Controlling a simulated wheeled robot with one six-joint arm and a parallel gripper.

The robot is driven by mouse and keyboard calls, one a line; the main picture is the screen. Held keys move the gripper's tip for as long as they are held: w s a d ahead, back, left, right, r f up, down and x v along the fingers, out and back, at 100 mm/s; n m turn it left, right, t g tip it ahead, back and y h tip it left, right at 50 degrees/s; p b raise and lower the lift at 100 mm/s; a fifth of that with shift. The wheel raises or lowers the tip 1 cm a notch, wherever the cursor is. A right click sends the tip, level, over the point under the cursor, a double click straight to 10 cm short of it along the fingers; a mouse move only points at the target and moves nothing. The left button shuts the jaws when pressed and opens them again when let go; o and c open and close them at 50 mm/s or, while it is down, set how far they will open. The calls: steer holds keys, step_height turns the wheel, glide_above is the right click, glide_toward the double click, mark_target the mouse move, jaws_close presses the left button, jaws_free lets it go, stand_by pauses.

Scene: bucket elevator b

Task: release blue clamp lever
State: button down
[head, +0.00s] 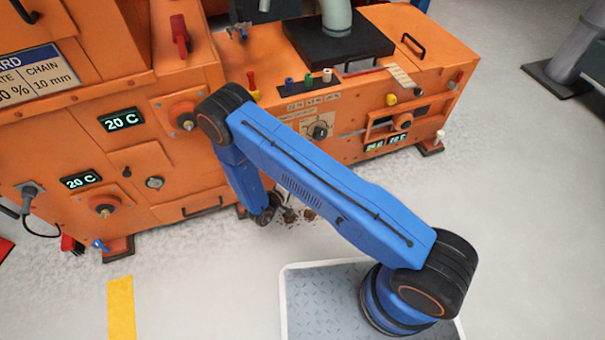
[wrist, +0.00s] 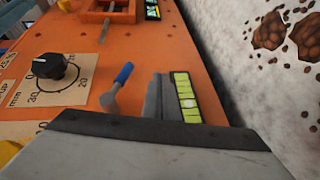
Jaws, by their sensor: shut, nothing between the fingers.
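The blue clamp lever (wrist: 121,78) shows in the wrist view. It has a blue handle on a bent grey metal arm and sits on the orange machine face between a dial and a level vial. In the head view I cannot make this lever out; my blue arm covers that part of the machine. My gripper (head: 265,214) is low at the front of the machine in the head view, small and dark. It is shut and empty. A wide grey shape with a dark edge fills the bottom of the wrist view; the lever stands clear beyond it.
A black dial (wrist: 54,70) is left of the lever. A grey bracket (wrist: 157,97) and a yellow-green level vial (wrist: 188,97) are right of it. Another blue-handled part (head: 99,245) is low on the machine's left. Brown lumps (head: 290,214) lie on the floor. Open floor lies in front.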

steer(key=f+v, duration=0.1)
steer(key=v, duration=0.7)
steer(key=shift+s+a+f, duration=0.15)
steer(key=shift+s+f, duration=0.05)
steer(key=shift+f, duration=0.2)
